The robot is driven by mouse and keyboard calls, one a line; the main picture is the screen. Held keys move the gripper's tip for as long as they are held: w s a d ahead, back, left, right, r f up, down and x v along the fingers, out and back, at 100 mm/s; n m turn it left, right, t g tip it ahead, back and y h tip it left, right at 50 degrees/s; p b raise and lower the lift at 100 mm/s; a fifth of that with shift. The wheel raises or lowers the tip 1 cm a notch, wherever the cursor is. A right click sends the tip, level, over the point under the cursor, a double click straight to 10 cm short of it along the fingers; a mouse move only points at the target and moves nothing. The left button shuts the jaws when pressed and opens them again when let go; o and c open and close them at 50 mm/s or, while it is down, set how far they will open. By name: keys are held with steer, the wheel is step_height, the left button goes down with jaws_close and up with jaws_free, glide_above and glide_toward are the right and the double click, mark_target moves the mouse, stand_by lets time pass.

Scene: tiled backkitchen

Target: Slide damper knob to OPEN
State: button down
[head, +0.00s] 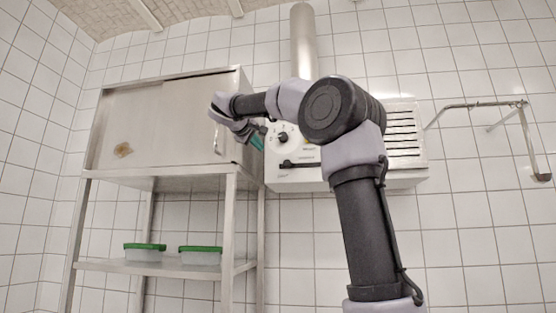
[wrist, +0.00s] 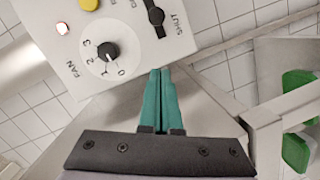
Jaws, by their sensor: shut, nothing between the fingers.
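The damper knob is a black slider (head: 286,164) on the front of a white control box (head: 310,178). It sits in a dark slot near the end by the SHUT label. In the wrist view the knob (wrist: 156,16) is at the top, with SHUT printed beside the slot; the OPEN end is out of that view. My gripper (head: 259,142) has teal fingers, shut and empty, at the box's left side. In the wrist view the fingertips (wrist: 160,71) are by the panel's edge, below the knob and apart from it.
A round fan dial (wrist: 108,51) stands beside the slot, with a yellow button (wrist: 89,4) and a lit lamp (wrist: 62,28). A steel cabinet (head: 165,125) adjoins the box at left. Its lower shelf holds green-lidded tubs (head: 200,256). A metal pipe rail (head: 480,106) is at right.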

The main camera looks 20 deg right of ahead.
steer(key=shift+w+a+r, duration=0.1)
steer(key=shift+w+r, duration=0.05)
steer(key=shift+r, duration=0.3)
glide_toward(278, 158)
steer(key=w+d+f, duration=0.2)
steer(key=w, duration=0.1)
steer(key=shift+s+d+f, duration=0.3)
steer(key=shift+s+d, duration=0.2)
steer(key=shift+d, duration=0.05)
steer(key=shift+s+d+f, duration=0.35)
steer(key=shift+s+d, duration=0.15)
steer(key=shift+d, duration=0.05)
